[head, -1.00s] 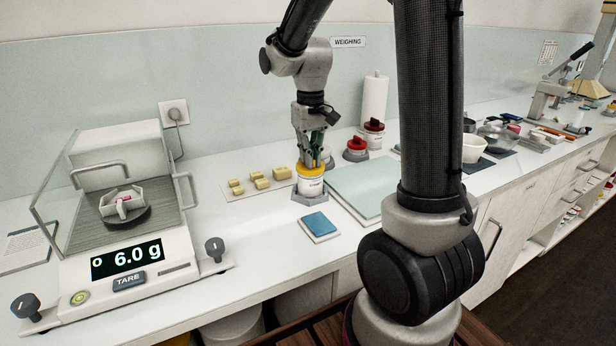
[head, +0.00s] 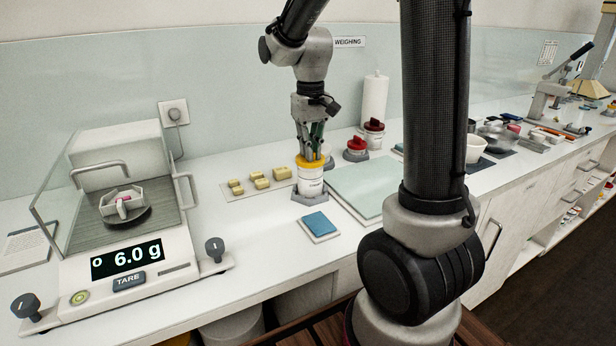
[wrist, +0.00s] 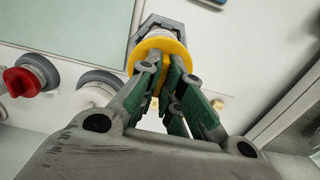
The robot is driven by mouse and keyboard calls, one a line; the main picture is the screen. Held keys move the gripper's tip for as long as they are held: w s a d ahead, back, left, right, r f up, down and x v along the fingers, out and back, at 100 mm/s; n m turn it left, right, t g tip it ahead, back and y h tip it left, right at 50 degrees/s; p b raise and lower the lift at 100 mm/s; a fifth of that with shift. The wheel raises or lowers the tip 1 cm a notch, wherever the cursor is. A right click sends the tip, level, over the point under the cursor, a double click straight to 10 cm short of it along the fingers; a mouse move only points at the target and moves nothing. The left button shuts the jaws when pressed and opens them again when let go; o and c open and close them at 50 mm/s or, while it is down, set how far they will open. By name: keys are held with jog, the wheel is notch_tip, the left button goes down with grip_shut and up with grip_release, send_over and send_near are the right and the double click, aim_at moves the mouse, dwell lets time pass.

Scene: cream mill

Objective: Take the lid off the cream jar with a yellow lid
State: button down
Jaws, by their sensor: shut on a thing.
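The cream jar (head: 311,182) is white with a dark label and stands upright in a grey holder (head: 309,196) on the counter. Its yellow lid (head: 302,162) is at the jar's top. My gripper (head: 311,156) points down from above, with its green-padded fingers shut on the lid. In the wrist view, the fingers (wrist: 170,78) close on the yellow lid (wrist: 152,46), with the white jar (wrist: 160,33) and grey holder behind it. I cannot tell whether there is a gap between lid and jar.
Yellow blocks (head: 262,183) lie left on a sheet. A blue pad (head: 318,224) lies in front, a pale green mat (head: 365,187) right. The balance (head: 128,255) reads 6.0 g.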

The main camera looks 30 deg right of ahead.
jog(key=shift+r, duration=1.5)
